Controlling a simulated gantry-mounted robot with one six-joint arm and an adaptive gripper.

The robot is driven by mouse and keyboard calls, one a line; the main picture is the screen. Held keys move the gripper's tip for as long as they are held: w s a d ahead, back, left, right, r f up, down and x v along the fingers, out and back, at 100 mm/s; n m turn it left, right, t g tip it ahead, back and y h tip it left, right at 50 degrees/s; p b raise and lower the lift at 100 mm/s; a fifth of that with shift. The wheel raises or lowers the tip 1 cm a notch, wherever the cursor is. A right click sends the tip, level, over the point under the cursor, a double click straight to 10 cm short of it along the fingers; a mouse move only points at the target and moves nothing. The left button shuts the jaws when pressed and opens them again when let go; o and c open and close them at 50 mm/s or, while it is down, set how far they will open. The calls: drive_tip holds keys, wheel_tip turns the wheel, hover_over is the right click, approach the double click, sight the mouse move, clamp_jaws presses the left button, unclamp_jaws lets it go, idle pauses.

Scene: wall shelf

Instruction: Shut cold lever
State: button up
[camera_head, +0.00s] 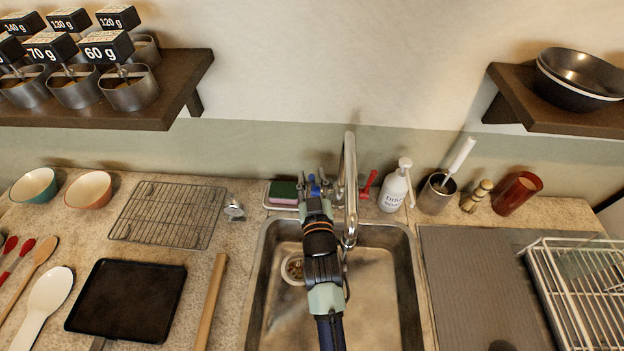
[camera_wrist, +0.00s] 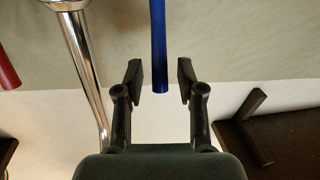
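The blue cold lever (camera_wrist: 158,45) shows in the wrist view, its free end lying between the two fingertips of my gripper (camera_wrist: 160,82). The fingers are apart, with a visible gap on each side of the lever. In the head view the blue lever (camera_head: 313,181) is mostly hidden by my gripper (camera_head: 315,188), which is just left of the tap's tall spout (camera_head: 350,170). The red lever (camera_head: 369,183) is right of the spout in the head view, and at the left edge of the wrist view (camera_wrist: 8,72).
The sink basin (camera_head: 390,290) lies below my arm. A sponge tray (camera_head: 268,196) is left of the gripper. A soap bottle (camera_head: 394,188) and a utensil cup (camera_head: 435,195) stand to the right. Wall shelves (camera_head: 180,85) hang at upper left and upper right (camera_head: 515,100).

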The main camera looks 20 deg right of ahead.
drive_tip(key=shift+w+d, duration=0.1)
drive_tip(key=shift+w, duration=0.15)
clamp_jaws()
drive_tip(key=shift+r, duration=0.1)
drive_tip(key=shift+w+r+p, duration=0.1)
drive_tip(key=shift+r+p, duration=0.2)
drive_tip(key=shift+p, duration=0.6)
drive_tip(key=shift+w+d+r+g+p, duration=0.2)
drive_tip(key=shift+g+p, duration=0.3)
drive_tip(key=shift+p, duration=0.35)
drive_tip(key=shift+w+d+r+p, duration=0.1)
drive_tip(key=shift+w+p, duration=0.15)
drive_tip(key=shift+p, duration=0.5)
drive_tip(key=shift+w+d+f+g+y+p, duration=0.15)
drive_tip(key=shift+w+f+g+y+p, duration=0.15)
drive_tip(key=shift+g+p, duration=0.35)
drive_tip(key=shift+f, duration=0.25)
